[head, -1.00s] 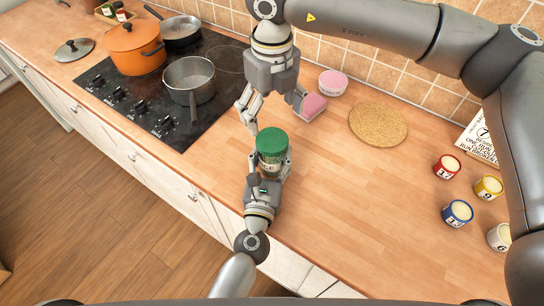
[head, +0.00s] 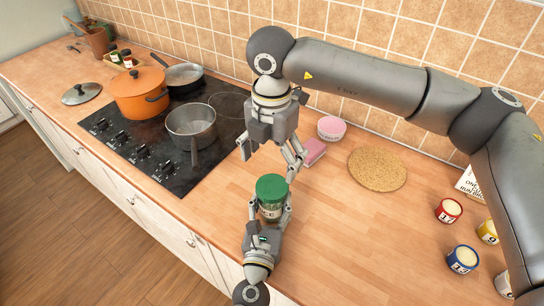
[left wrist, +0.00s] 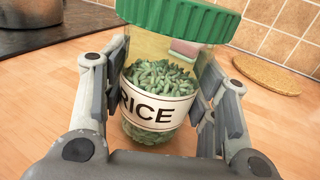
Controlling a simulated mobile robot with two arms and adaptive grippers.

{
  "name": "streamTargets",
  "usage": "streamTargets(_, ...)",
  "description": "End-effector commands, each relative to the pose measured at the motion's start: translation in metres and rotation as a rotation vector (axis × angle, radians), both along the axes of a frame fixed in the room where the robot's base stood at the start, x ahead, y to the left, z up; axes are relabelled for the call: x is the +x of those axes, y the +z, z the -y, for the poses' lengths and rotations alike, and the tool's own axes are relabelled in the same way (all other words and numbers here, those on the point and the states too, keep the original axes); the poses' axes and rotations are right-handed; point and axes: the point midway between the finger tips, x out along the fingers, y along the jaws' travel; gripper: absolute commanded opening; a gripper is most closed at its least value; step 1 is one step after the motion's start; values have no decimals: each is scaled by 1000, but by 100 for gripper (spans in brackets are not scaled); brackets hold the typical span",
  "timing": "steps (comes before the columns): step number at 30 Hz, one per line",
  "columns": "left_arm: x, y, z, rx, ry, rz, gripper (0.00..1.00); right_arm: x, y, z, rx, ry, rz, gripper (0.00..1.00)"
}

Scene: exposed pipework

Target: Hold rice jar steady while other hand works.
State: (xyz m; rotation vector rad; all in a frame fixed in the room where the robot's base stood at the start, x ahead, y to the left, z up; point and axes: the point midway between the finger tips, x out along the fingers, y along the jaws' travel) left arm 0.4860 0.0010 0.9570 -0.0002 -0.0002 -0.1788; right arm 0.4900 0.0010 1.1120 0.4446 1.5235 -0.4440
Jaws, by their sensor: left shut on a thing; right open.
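The rice jar (head: 271,196) stands upright on the wooden counter, with its green lid (head: 271,187) on. In the left wrist view the glass jar (left wrist: 158,105) shows a white RICE label and green grains inside. My left gripper (head: 269,212) is shut on the jar's body from the near side, one finger on each side. My right gripper (head: 269,155) is open and empty, pointing down above and behind the jar, apart from the lid.
A pink sponge (head: 314,151) and a pink-topped tub (head: 331,128) lie behind right of the jar. A round cork mat (head: 377,169) lies farther right, with several coloured tins such as a red one (head: 448,210). The black hob (head: 165,138) with pots is at left.

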Motion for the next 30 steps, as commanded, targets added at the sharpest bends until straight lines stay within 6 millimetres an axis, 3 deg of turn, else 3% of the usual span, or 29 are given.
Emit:
streamTargets(9,0,-1,0,0,0,-1,0,0,0,0,0,-543,-1,82)
streamTargets(15,0,-1,0,0,0,-1,0,0,-1,0,1,-748,-1,82)
streamTargets(22,0,-1,0,0,0,-1,0,0,-11,1,-2,-810,-3,82)
streamTargets(30,0,-1,0,0,0,-1,0,-1,-52,1,-1,-810,-4,82)
